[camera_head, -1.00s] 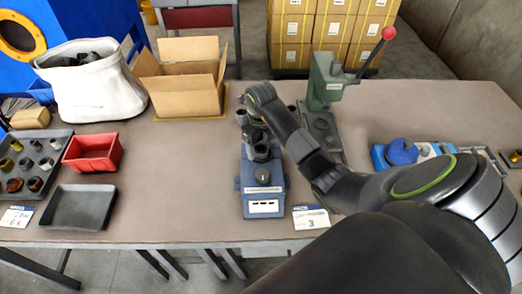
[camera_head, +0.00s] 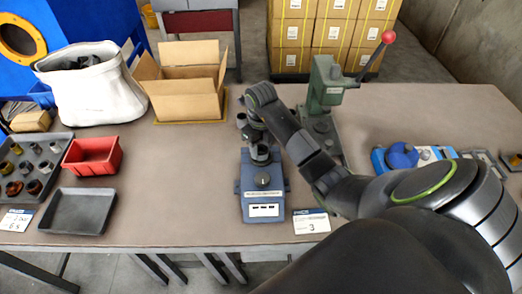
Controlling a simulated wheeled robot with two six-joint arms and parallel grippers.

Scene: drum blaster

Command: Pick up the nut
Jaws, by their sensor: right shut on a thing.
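My right gripper (camera_head: 255,135) points down just above the back of a blue-grey fixture (camera_head: 262,208) in the middle of the table. It is shut on a nut, which is small and dark and largely hidden by the fingers and the wrist. A grey ring-like part (camera_head: 260,154) shows at the top of the fixture, close under the gripper; I cannot tell whether they touch. My left gripper is not in view.
A green lever press (camera_head: 325,95) stands behind my right arm. A grey part tray (camera_head: 45,150), a red bin (camera_head: 93,170) and an empty dark tray (camera_head: 78,225) lie at left. An open cardboard box (camera_head: 185,105) and a white bag (camera_head: 95,95) stand behind. The table between is bare.

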